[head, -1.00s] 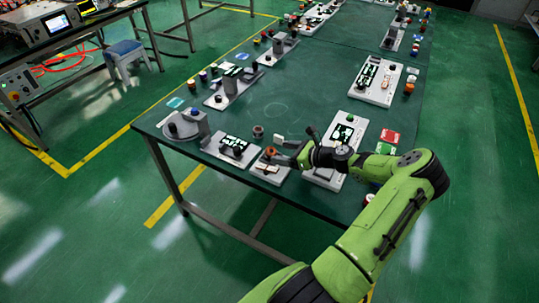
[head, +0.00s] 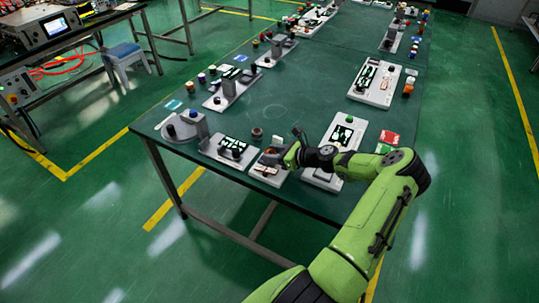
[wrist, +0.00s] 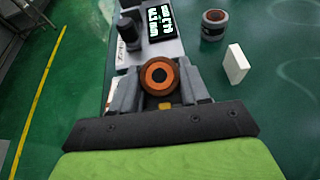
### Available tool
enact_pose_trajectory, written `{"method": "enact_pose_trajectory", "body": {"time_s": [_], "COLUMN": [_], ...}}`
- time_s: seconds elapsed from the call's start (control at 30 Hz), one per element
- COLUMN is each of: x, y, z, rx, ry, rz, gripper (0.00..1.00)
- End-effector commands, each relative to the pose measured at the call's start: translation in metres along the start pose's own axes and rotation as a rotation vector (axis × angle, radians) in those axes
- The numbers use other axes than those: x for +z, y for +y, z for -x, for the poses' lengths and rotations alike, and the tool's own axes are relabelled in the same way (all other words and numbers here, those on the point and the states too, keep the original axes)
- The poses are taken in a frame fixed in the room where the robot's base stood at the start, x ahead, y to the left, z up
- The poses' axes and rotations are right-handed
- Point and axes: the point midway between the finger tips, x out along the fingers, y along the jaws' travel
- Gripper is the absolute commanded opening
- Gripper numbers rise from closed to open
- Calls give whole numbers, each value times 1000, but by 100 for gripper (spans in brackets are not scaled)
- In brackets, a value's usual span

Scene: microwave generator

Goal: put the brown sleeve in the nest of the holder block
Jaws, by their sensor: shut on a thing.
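The brown sleeve (wrist: 145,80) is a short round ring with an orange inner ring and a dark centre. My gripper (wrist: 159,84) is shut on it, one finger on each side, in the wrist view. In the head view my gripper (head: 276,153) is low over a small pale block (head: 266,171) at the table's near edge, which looks like the holder block. My fingers and the sleeve hide much of this block in the wrist view. I cannot see the nest clearly or tell whether the sleeve touches the block.
A panel with a dark display (head: 233,148) stands just left of the block. A grey cylinder with a brown rim (wrist: 213,25) and a white upright piece (wrist: 236,64) stand behind it. Another panel (head: 340,140) is to the right.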

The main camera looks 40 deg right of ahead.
Motion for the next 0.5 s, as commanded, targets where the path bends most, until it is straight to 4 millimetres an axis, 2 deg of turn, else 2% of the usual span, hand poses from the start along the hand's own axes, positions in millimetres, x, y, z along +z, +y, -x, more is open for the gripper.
{"method": "enact_pose_trajectory", "body": {"time_s": [0.17, 0.4, 0.5], "x": [10, 67, 84], "y": [0, 1, 1], "z": [4, 28, 35], "rx": [-1, -1, 0], "ry": [-1, 0, 0], "rz": [3, 5, 4], "gripper": [8, 8, 8]}}
